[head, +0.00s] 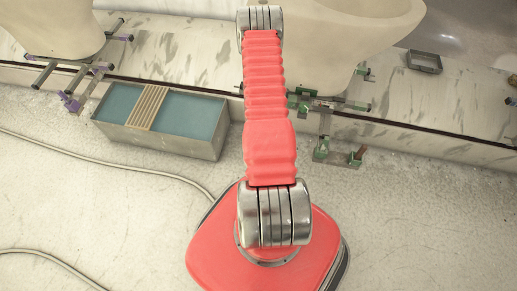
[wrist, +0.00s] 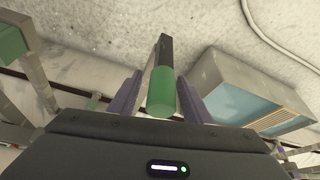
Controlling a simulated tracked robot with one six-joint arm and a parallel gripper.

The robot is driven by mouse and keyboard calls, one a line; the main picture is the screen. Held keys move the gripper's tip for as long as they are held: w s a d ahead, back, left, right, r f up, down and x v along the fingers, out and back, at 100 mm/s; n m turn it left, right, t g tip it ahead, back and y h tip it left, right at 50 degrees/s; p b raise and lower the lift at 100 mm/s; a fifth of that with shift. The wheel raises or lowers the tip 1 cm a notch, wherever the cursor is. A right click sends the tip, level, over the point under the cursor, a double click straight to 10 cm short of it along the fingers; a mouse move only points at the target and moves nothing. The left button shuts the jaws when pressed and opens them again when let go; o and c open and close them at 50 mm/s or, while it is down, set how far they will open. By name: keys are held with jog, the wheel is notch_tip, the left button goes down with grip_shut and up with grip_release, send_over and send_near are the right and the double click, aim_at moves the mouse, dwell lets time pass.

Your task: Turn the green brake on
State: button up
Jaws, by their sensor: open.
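In the wrist view a green cylindrical grip (wrist: 162,92) on a dark bar stands between the two fingers of my gripper (wrist: 160,95); it looks like part of the green brake. The fingers are open on either side of it, with a gap visible at each side. I cannot tell how deep the grip lies between them. In the head view green fittings (head: 322,154) and metal bars stand just right of my arm, by the low marble ledge. My arm hides the gripper in the head view.
A metal trough (head: 172,146) of blue liquid with wooden slats stands left of my arm; it also shows in the wrist view (wrist: 235,75). A purple-fitted frame (head: 70,102) is farther left. Large cream vessels (head: 345,35) stand behind. A hose (head: 110,150) crosses the floor.

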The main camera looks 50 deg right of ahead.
grip_shut()
dwell(0.6)
jog(key=shift+s+a, duration=0.1)
